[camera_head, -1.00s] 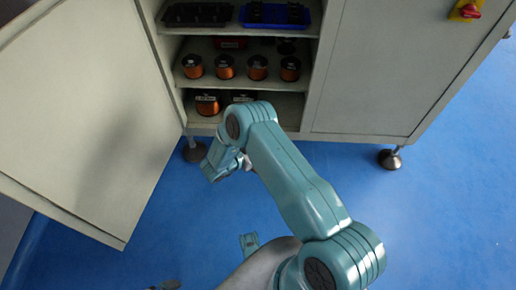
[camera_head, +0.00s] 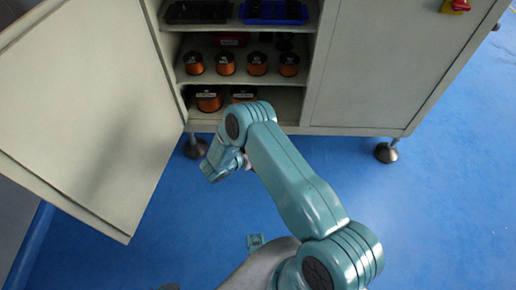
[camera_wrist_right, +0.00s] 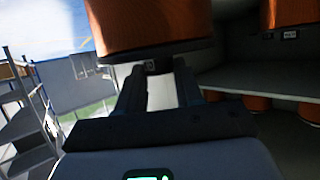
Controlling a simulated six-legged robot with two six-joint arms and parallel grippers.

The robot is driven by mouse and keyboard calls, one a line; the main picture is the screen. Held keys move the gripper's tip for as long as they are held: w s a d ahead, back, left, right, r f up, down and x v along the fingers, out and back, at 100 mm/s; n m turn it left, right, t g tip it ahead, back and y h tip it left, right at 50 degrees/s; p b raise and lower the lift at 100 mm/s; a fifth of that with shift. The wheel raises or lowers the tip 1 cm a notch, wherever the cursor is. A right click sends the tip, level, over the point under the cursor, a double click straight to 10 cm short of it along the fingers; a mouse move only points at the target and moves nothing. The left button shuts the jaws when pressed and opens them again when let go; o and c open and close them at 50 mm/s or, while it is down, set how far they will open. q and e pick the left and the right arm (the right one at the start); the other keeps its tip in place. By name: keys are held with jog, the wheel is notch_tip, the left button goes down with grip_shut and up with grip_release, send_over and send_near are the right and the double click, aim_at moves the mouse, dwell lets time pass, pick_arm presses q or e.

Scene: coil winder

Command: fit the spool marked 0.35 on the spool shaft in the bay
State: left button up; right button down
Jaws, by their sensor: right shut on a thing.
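My right gripper (camera_wrist_right: 158,76) is shut on a copper-wound spool (camera_wrist_right: 145,25) with a dark flange, seen close at the top of the right wrist view. The fingers meet at the flange's near edge. No 0.35 mark is legible on it. In the head view my right arm reaches toward the open cabinet, and its fingers and the held spool are hidden behind the wrist. The spool shaft cannot be made out. My left gripper cannot be identified in either view.
The open cabinet has several small copper spools (camera_head: 226,66) on its middle shelf and two larger ones (camera_head: 209,101) below. A black tray (camera_head: 198,13) and a blue tray (camera_head: 272,14) sit above. The open door (camera_head: 85,110) stands at left. Blue floor is clear at right.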

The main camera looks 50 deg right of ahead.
jog(key=shift+r, duration=0.3)
jog(key=shift+r+p, duration=1)
jog(key=shift+r, duration=0.15)
